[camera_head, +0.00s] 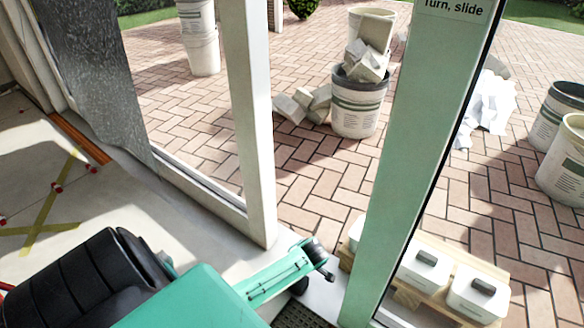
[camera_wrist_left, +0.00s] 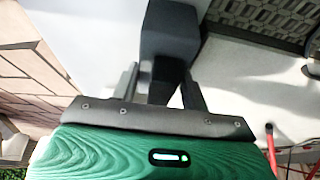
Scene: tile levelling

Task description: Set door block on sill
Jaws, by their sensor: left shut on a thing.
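The door block (camera_wrist_left: 170,32), a dark blue-grey block with a narrower part towards me, is between the fingers of my left gripper (camera_wrist_left: 163,82) in the left wrist view. The gripper is shut on it. In the head view my left gripper (camera_head: 318,258) reaches between the pale post and the mint post, low over the pale sill (camera_head: 325,293). The block cannot be told clearly from the gripper there. Whether it touches the sill cannot be told. My right gripper is not in view.
The pale post (camera_head: 250,130) and mint post (camera_head: 408,140) stand close on either side of my left gripper. A dark grille (camera_head: 300,317) lies below it. White boxes (camera_head: 424,268) sit on a pallet at right. Outside, a bucket of rubble (camera_head: 358,105) stands on brick paving.

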